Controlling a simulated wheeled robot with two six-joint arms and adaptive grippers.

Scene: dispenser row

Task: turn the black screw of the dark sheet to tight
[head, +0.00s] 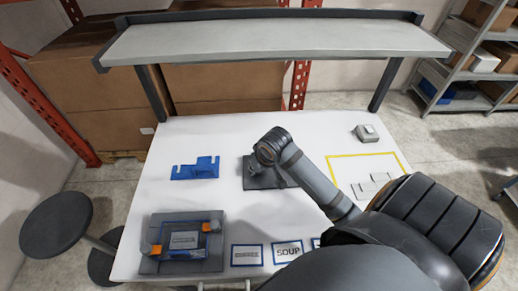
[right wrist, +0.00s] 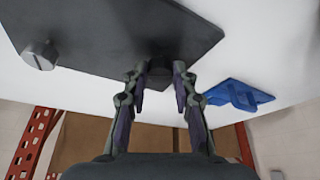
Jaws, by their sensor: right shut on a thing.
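The dark sheet (head: 262,182) lies flat in the middle of the white table, partly hidden by my right arm in the head view. In the right wrist view the dark sheet (right wrist: 105,28) fills the upper left. The black screw (right wrist: 160,72) is at the sheet's edge, between the fingertips of my right gripper (right wrist: 161,74). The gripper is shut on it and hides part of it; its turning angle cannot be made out. A grey knob (right wrist: 40,55) stands on the sheet to the left. My left gripper is not in view.
A blue bracket (head: 195,169) lies left of the sheet. A grey fixture (head: 160,264) with orange blocks is at the front left, beside the SOUP label (head: 288,251). A yellow outline (head: 362,156) and a small grey box (head: 366,133) are at right. A shelf (head: 270,43) spans the back.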

